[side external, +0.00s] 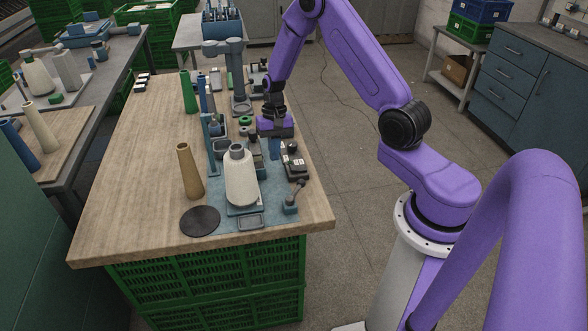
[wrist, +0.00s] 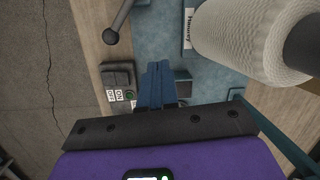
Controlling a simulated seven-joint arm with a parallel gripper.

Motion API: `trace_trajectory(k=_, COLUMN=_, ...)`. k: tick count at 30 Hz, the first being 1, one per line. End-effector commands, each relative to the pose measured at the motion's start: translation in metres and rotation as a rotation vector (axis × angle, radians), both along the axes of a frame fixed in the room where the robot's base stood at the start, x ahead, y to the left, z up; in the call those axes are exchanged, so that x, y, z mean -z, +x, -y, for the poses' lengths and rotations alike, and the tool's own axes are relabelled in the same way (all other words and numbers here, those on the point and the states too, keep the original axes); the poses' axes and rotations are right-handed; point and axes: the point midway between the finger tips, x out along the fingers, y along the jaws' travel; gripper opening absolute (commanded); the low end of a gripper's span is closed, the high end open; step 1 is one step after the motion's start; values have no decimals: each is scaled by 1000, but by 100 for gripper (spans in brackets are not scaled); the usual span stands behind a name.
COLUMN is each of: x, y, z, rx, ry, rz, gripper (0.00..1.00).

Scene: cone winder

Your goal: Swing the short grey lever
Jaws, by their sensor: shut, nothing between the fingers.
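A short grey lever (side external: 296,196) with a round ball end stands at the front right corner of the winder's blue base plate (side external: 265,212). In the wrist view the lever (wrist: 121,18) shows at the top, its ball pointing down the picture and its other end cut off by the frame. My gripper (side external: 275,156) points down behind the lever, beside the black switch box, clear of the lever. In the wrist view its blue fingers (wrist: 160,68) are together, with nothing between them. The ball is up and to the left of the fingertips there, with a gap between.
A large pale yarn cone (side external: 241,178) stands left of the lever; it fills the upper right of the wrist view. A tan cone (side external: 188,172) and black disc (side external: 200,221) are farther left.

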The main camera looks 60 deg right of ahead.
Motion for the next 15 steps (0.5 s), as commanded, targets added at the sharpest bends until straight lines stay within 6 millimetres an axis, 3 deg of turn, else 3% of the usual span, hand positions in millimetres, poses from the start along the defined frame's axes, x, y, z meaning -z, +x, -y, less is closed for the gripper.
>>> trace_trajectory(k=6, x=-19, y=21, z=32, rx=-347, ry=-25, rz=-88, gripper=0)
trace_trajectory(k=11, x=-27, y=24, z=45, rx=-445, ry=-42, rz=-131, gripper=0)
trace_trajectory(k=15, x=-22, y=22, z=47, rx=-460, ry=-44, rz=-140, gripper=0)
